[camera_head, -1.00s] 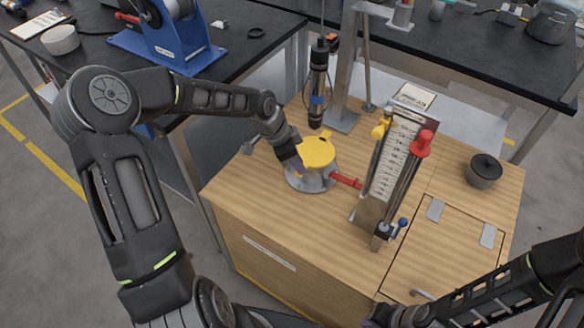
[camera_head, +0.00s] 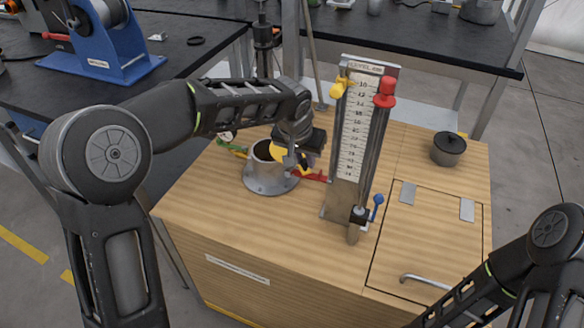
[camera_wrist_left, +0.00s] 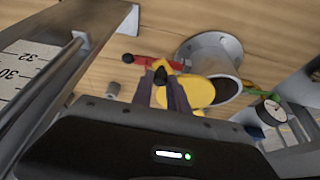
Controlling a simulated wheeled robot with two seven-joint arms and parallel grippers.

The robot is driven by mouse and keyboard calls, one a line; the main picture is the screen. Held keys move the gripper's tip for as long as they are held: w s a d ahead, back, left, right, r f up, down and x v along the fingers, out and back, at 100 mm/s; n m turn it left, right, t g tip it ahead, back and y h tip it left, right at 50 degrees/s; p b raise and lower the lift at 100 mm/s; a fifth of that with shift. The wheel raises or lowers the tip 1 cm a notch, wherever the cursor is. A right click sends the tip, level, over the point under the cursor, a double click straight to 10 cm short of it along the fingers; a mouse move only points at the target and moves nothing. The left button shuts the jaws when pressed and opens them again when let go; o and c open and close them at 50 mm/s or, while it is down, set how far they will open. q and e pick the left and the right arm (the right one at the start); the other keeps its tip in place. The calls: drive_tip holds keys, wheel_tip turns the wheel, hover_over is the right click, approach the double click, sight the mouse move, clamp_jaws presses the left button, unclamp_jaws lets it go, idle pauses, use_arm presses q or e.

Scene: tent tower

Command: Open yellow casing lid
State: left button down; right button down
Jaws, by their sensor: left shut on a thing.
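The yellow lid (camera_head: 277,151) is tilted up at the right side of the round grey metal casing (camera_head: 258,176), and the casing's dark opening shows. My left gripper (camera_head: 290,158) is at the lid, partly hiding it. In the left wrist view the two fingers (camera_wrist_left: 170,92) are shut on the yellow lid (camera_wrist_left: 198,91), by its edge. The casing (camera_wrist_left: 215,50) lies just beyond with its opening partly uncovered. My right gripper is not in the head view; only part of that arm shows at the lower right.
A tall scale panel (camera_head: 352,140) with yellow and red knobs stands close right of the casing. A red handle (camera_head: 313,177) projects from the casing towards it. The wooden top in front of the casing is clear.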

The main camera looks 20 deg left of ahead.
use_arm(q)
drive_tip(key=shift+w+d+n, duration=0.25)
drive_tip(key=shift+d+n, duration=0.05)
drive_tip(key=shift+d, duration=0.05)
drive_tip(key=c, duration=1.3)
unclamp_jaws()
drive_tip(key=v, duration=0.7)
drive_tip(key=shift+s+d+r+p, duration=0.1)
drive_tip(key=shift+s+r+p, duration=0.05)
drive_tip(key=shift+r+p, duration=0.2)
